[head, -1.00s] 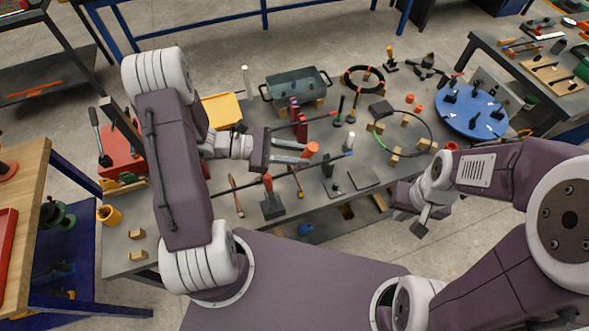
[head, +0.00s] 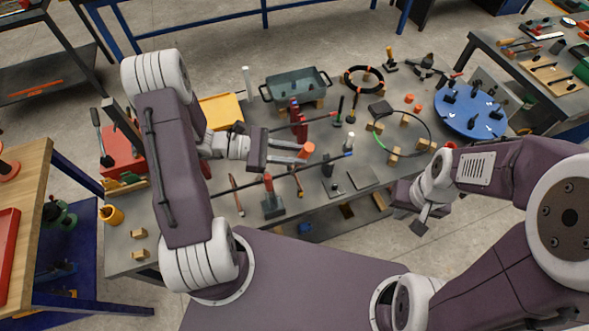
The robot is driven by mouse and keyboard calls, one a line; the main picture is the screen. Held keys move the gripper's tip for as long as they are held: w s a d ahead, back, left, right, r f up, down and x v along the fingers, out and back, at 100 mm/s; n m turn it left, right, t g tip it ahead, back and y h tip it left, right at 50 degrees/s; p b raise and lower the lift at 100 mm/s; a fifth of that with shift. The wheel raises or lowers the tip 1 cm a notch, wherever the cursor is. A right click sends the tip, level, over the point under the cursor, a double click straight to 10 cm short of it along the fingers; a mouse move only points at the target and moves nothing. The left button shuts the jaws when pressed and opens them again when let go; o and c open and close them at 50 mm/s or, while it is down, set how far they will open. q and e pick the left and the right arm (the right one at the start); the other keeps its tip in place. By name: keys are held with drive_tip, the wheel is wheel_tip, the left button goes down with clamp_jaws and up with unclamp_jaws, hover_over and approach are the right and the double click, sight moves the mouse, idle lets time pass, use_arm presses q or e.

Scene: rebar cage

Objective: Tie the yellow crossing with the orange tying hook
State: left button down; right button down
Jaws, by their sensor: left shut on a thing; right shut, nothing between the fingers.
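My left gripper (head: 303,153) is shut on the orange tying hook (head: 308,149), whose orange part shows at the fingertips. It is above the middle of the workbench, just to the front of the red supports (head: 298,128) with dark bars. The hook's tip is too small to make out. A yellow crossing cannot be told apart at this size; my gripper and the bars crowd that spot. My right gripper (head: 420,225) is shut and empty, off the bench's front right edge.
The grey workbench (head: 235,258) carries a tray (head: 296,86), a black wire coil (head: 364,78), a large thin ring (head: 431,133) on wooden blocks and a blue round board (head: 471,108). A red-topped stand (head: 273,200) stands close in front of my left gripper.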

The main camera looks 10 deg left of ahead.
use_arm(q)
wheel_tip(320, 180, up, 7)
drive_tip(key=p, duration=0.6)
drive_tip(key=shift+w+a, duration=0.3)
